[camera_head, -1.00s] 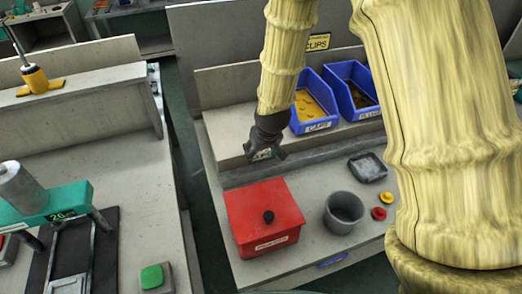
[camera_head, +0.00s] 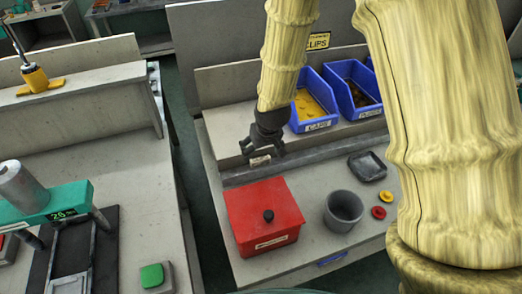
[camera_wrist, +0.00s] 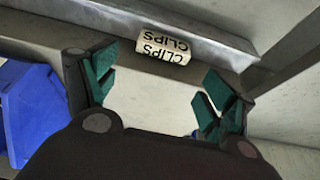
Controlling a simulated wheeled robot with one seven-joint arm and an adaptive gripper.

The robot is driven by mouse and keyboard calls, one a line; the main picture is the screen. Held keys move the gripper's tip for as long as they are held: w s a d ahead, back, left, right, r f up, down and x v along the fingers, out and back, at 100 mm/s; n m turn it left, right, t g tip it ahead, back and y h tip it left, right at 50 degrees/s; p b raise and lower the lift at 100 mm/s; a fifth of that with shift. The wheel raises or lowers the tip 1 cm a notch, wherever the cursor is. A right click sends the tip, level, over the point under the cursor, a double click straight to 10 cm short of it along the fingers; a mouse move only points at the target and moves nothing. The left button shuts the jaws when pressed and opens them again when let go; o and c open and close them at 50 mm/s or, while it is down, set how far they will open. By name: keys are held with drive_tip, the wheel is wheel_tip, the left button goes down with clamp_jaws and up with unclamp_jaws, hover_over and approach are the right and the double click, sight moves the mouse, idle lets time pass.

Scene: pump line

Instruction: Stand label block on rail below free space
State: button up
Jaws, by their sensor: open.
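The label block (camera_wrist: 163,46) is cream, with CLIPS printed on two of its faces, upside down in the wrist view. It appears to stand on the grey metal rail (camera_wrist: 203,30). In the head view the block (camera_head: 260,160) is at the left part of the rail (camera_head: 325,158), below the bare shelf left of the CAPS bin. My gripper (camera_wrist: 160,82) is open, its green-padded fingers apart on either side of the block, with visible gaps. In the head view my gripper (camera_head: 264,147) is just above the block and partly hides the shelf behind.
The blue CAPS bin (camera_head: 318,124) and another blue bin (camera_head: 368,111) stand right of my gripper. A yellow CLIPS sign (camera_head: 318,41) is behind.

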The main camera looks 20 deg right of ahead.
drive_tip(key=b+v, duration=0.1)
drive_tip(key=v, duration=1.1)
drive_tip(key=shift+f, duration=0.1)
